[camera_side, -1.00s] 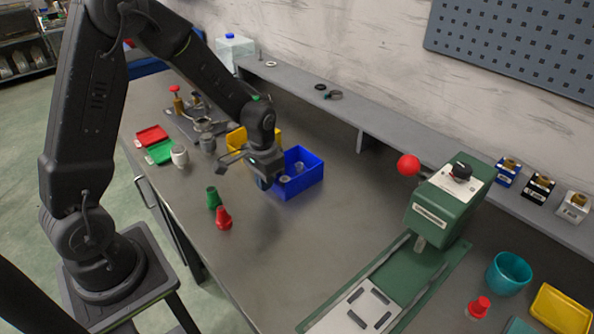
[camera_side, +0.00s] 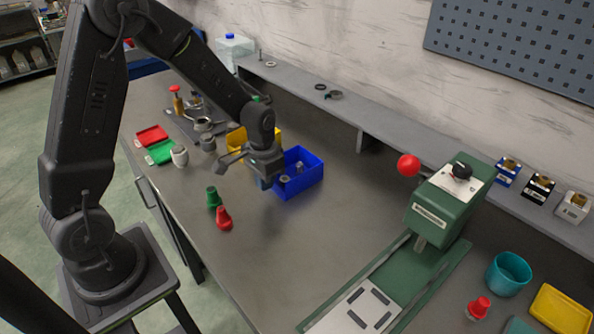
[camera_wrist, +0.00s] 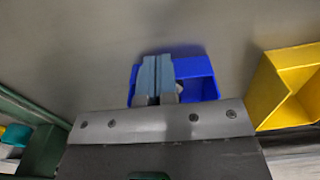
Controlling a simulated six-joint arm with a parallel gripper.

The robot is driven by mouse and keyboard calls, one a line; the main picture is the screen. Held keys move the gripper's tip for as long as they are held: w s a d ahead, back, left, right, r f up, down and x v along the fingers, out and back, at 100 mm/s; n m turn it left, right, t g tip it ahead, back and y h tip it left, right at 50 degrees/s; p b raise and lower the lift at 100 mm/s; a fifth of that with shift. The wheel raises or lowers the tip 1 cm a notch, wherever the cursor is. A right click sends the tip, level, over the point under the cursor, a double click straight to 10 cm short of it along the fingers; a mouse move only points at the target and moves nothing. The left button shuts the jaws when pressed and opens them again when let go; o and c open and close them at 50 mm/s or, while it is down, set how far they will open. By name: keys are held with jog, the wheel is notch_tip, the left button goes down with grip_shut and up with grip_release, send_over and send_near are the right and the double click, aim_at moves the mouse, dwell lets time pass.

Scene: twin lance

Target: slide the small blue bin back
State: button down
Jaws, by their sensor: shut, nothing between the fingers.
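The small blue bin (camera_side: 302,181) stands on the bench left of centre in the side view, with small grey parts (camera_side: 299,168) inside. It also shows in the wrist view (camera_wrist: 205,82), behind my fingers. My gripper (camera_side: 268,182) is shut and empty. It is at the bin's front-left side in the side view, its fingers pointing down. In the wrist view the closed fingers (camera_wrist: 155,78) overlap the bin's left part. I cannot tell whether they touch its wall.
A yellow bin (camera_side: 238,139) stands close to the blue bin's left; it also shows in the wrist view (camera_wrist: 285,85). A green press (camera_side: 440,210) stands to the right. A raised shelf (camera_side: 340,110) runs behind.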

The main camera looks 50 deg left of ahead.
aim_at(273, 193)
jog(key=shift+f, duration=0.9)
jog(key=shift+f, duration=0.3)
jog(key=shift+f, duration=0.15)
dwell(0.6)
jog(key=shift+f, duration=0.4)
jog(key=shift+r, duration=0.3)
jog(key=shift+w, duration=0.1)
jog(key=shift+w, duration=0.95)
jog(key=shift+w+a, duration=0.1)
jog(key=shift+w, duration=0.05)
jog(key=shift+w, duration=0.85)
